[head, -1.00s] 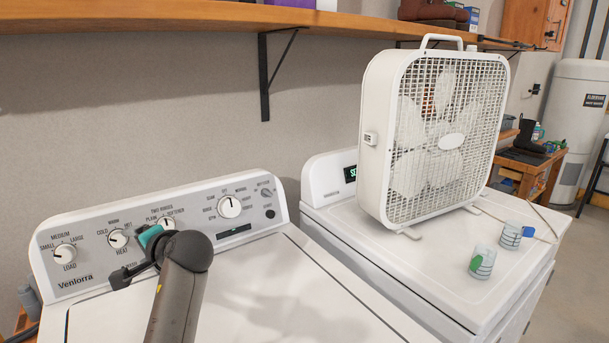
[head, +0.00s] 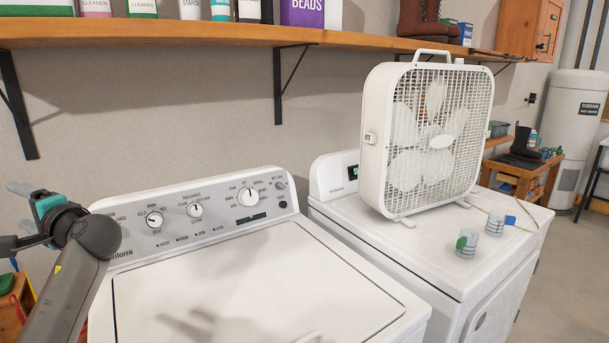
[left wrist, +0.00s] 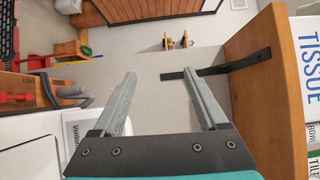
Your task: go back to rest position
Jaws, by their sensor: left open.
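My left gripper (head: 22,214) is at the left edge of the head view, in front of the wall and just left of the washer's control panel. In the left wrist view its two grey fingers (left wrist: 162,102) are spread apart with nothing between them. The white washer (head: 250,280) stands below and to the right of the gripper, with its lid shut. Its knobs, such as the right-hand large one (head: 248,196), are clear of the gripper. My right gripper is not in view.
A wooden shelf (head: 200,34) with bottles and boxes runs above, on black brackets (head: 278,85). A white box fan (head: 425,140) stands on the dryer (head: 400,250) beside two small cups (head: 467,242). Clear floor (head: 560,270) lies at the right.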

